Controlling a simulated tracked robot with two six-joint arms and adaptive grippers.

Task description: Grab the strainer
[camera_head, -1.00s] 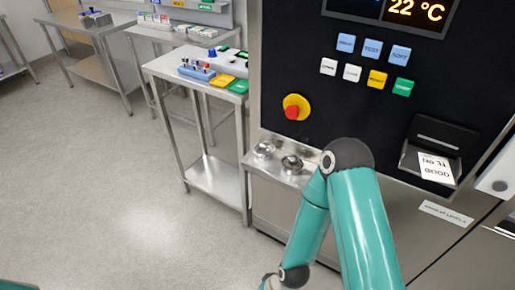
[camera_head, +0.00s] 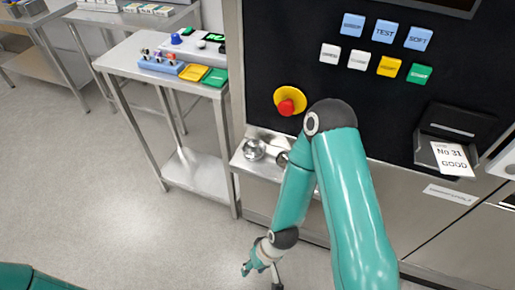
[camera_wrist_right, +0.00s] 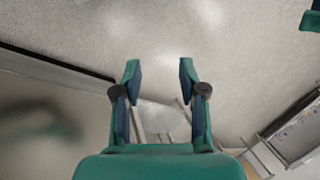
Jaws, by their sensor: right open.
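Two round shiny metal pieces sit on a narrow steel ledge (camera_head: 240,163) at the front of the machine. The left metal piece (camera_head: 254,149) shows whole; the right metal piece (camera_head: 282,159) is partly hidden by my right arm. I cannot tell whether either is the strainer. My right gripper (camera_head: 262,276) hangs below the ledge, over the floor and apart from both pieces. In the right wrist view its jaws (camera_wrist_right: 159,70) are open and empty, with floor beyond. My left gripper is out of view; only part of my left arm shows at the lower left.
The dark machine panel (camera_head: 300,60) has coloured buttons, a red stop knob (camera_head: 290,101) and a printed label (camera_head: 452,158). A steel side table (camera_head: 140,55) at the left holds a blue rack (camera_head: 162,63), yellow and green blocks.

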